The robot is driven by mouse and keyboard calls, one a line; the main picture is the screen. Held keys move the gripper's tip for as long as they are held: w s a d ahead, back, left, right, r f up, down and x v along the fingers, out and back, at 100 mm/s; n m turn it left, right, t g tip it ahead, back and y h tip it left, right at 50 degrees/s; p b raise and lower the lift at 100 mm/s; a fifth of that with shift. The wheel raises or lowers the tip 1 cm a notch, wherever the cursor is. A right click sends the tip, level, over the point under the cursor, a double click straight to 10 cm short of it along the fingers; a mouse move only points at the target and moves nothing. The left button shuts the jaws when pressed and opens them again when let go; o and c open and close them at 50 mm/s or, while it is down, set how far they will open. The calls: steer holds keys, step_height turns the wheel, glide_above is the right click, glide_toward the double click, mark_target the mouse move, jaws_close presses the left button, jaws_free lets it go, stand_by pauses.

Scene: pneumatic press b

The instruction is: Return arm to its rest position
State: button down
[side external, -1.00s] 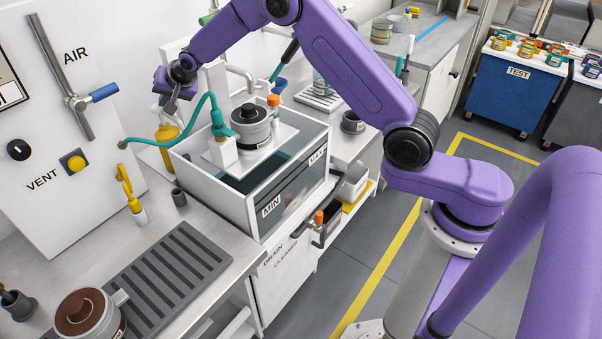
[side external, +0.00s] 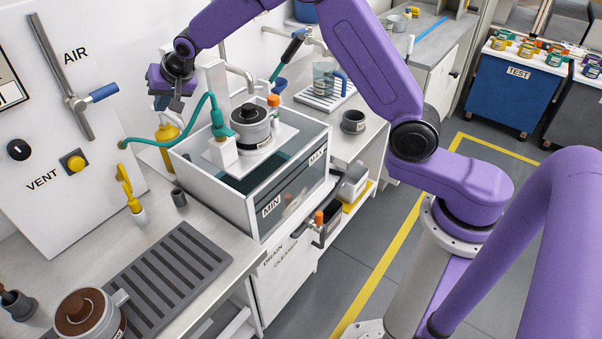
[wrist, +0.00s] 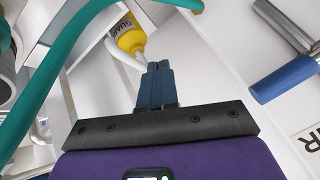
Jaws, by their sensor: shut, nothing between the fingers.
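My gripper (side external: 161,103) is shut and empty. It hangs in the air behind the left part of the clear tank, above the yellow bottle (side external: 167,133). In the wrist view its two blue-grey fingers (wrist: 155,68) are pressed together, with the tips pointing toward the yellow bottle (wrist: 130,35). I cannot tell from these views how far apart the tips and bottle are. My purple arm reaches across the top of the side view, and its upper joint is cut off by the frame edge.
The tank (side external: 247,205) holds a grey canister (side external: 251,124) on a white platform. A teal hose (side external: 170,143) loops below my gripper. The wall panel has an AIR lever with a blue handle (side external: 103,92). The floor at right is open.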

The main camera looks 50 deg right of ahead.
steer(key=s+a+r+n+g, duration=0.15)
steer(key=s+n, duration=0.25)
steer(key=s, duration=0.9)
steer(key=s+a+r+n+g, duration=0.1)
steer(key=s+n+g, duration=0.3)
steer(key=s, duration=0.8)
steer(key=s+d+f+n+g, duration=0.1)
steer(key=s+d+n, duration=0.3)
steer(key=s, duration=0.8)
steer(key=s+d+n+g+h, duration=0.1)
steer(key=s+d+n, duration=0.4)
steer(key=s, duration=0.8)
steer(key=d, duration=0.3)
steer(key=shift+d+f, duration=0.35)
steer(key=shift+d, duration=0.05)
